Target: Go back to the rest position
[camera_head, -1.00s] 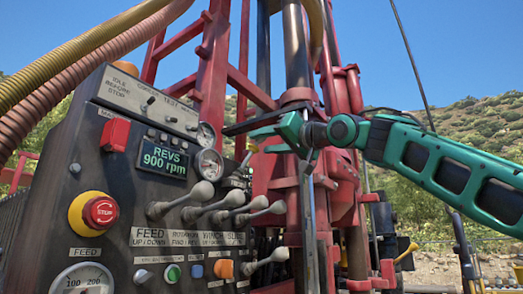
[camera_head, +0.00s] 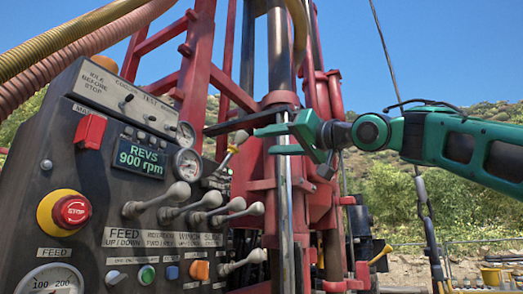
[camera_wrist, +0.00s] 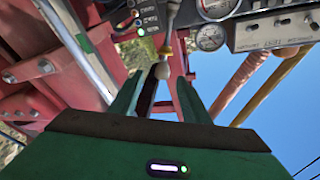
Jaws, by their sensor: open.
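My gripper (camera_head: 262,140) is green and open, in front of the red drill mast (camera_head: 262,190) and to the right of the control panel (camera_head: 62,130). My arm reaches in from the right edge, nearly level. I see nothing held. No rest-position marker shows.
The panel carries several levers (camera_head: 180,192), a red emergency stop (camera_head: 71,210) and a display (camera_head: 139,157) reading 900 rpm. Hoses (camera_head: 75,40) cross the upper left. A vertical steel rod (camera_head: 286,205) stands near my gripper. Open sky lies above my arm.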

